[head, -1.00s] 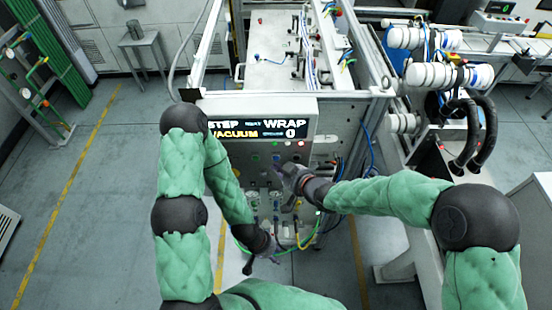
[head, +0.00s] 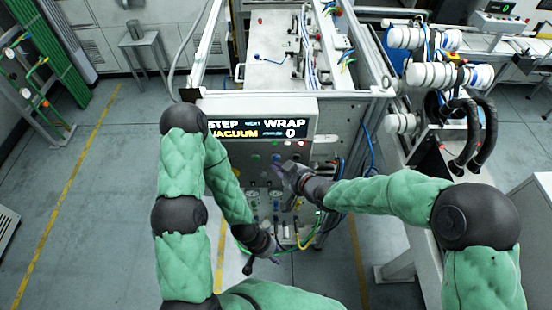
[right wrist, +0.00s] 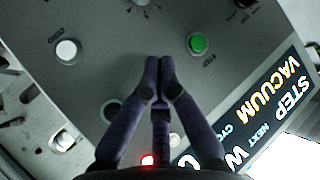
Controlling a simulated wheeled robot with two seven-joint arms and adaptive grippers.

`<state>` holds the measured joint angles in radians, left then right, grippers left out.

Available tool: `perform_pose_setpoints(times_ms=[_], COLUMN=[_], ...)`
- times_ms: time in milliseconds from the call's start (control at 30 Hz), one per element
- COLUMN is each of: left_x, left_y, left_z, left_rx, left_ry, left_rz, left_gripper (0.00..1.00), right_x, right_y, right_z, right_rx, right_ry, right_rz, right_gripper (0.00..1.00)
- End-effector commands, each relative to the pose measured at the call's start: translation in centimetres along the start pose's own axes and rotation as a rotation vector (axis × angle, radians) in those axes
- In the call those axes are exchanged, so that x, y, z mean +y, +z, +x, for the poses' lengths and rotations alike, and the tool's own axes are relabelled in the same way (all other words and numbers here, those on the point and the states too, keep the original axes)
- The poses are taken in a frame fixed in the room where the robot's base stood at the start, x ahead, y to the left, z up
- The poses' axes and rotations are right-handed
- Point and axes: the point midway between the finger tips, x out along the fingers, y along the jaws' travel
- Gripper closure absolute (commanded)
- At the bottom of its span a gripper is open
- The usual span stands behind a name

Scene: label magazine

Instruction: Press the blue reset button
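The control panel (head: 232,148) faces me below a display (head: 262,129) that reads STEP, NEXT, WRAP and VACUUM. I cannot make out the blue reset button clearly in either view; my right fingers cover part of the panel. My right gripper (right wrist: 159,64) has its fingertips together and empty, pointing at the panel face. It also shows in the head view (head: 286,174), in front of the panel's right half. Whether the tips touch the panel I cannot tell. My left gripper (head: 263,262) hangs low before the panel's bottom; its fingers are too small to judge.
In the right wrist view, a green button (right wrist: 199,43) is right of the fingertips and a white button (right wrist: 67,50) is at the left. A red lit lamp (right wrist: 148,160) shows near the gripper base. Hoses (head: 303,240) run along the panel's lower edge.

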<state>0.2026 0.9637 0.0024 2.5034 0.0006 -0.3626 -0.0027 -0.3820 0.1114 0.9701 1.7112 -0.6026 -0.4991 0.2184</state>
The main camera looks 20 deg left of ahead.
Motion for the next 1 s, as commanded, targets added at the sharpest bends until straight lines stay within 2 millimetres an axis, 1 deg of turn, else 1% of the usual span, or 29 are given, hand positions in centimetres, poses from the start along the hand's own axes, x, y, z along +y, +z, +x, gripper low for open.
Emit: perform_pose_setpoints(times_ms=[167,1000], left_x=[-0.08,-0.11], left_y=[-0.01,-0.01], left_z=[0.23,0.3], left_rx=[0.0,0.0], left_ry=[0.0,0.0], left_rz=[0.0,0.0], left_gripper=[0.6,0.6], right_x=[0.28,0.51], right_y=[-0.25,-0.52], right_z=[0.4,0.7], right_rx=[0.0,0.0], right_ry=[0.0,0.0], right_rz=[0.0,-0.001], right_gripper=[1.0,1.0])
